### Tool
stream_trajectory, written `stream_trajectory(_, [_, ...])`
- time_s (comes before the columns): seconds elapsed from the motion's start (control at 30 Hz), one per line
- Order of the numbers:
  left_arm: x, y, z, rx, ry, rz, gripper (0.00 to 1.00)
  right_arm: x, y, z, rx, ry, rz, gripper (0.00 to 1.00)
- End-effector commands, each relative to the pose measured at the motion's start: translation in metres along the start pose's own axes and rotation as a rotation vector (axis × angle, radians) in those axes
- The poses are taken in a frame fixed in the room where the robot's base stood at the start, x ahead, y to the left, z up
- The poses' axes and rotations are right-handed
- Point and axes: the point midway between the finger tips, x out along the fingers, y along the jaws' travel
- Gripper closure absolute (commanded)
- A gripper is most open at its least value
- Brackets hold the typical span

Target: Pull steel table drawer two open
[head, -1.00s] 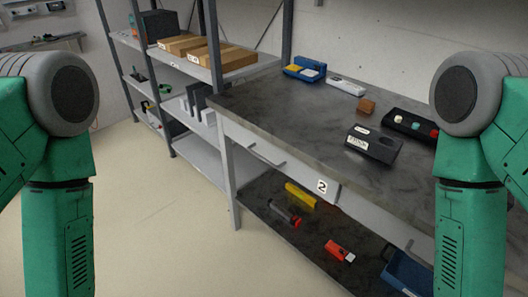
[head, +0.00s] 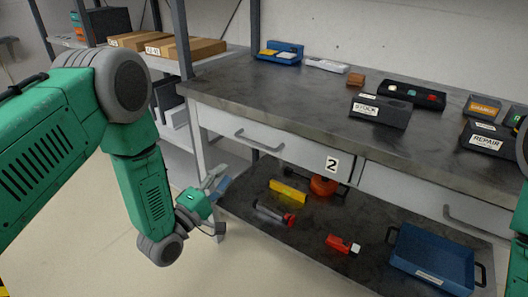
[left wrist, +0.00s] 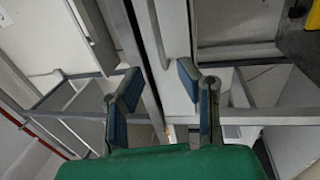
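The steel table (head: 320,108) has a dark grey top and two white drawers side by side, both looking shut. The left drawer (head: 215,120) has a grey bar handle (head: 259,142). The right drawer (head: 400,195) has a similar handle (head: 470,218). A tag reading "2" (head: 331,164) sits at the right end of the left drawer. My left gripper (head: 220,186) is empty, low beside the table's left front leg, below and left of the left drawer's handle. The left wrist view shows its two fingers (left wrist: 158,80) spread apart. My right gripper is out of view.
The lower shelf (head: 300,232) holds a yellow block (head: 288,191), an orange round object (head: 323,186), red tools and a blue tray (head: 432,282). Labelled dark boxes, including STOCK (head: 380,112), stand on the top. A shelf rack (head: 155,60) is behind left. Open floor lies in front.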

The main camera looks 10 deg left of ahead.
Motion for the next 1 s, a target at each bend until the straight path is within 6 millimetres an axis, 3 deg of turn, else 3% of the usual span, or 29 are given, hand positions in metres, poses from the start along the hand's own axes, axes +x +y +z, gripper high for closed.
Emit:
stream_trajectory(0.17, [0.021, 0.001, -0.003, -0.005, -0.003, 0.009, 0.69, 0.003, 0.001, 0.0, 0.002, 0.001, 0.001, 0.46])
stream_trajectory(0.4, [0.068, -0.003, -0.013, -0.013, 0.002, 0.011, 0.69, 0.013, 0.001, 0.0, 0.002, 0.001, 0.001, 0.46])
stream_trajectory(0.7, [0.12, -0.002, -0.007, -0.006, 0.001, 0.005, 0.69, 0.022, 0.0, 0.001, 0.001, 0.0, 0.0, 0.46])
stream_trajectory(1.0, [0.132, -0.001, -0.009, -0.01, 0.003, 0.003, 0.69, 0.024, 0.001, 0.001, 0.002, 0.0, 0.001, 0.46])
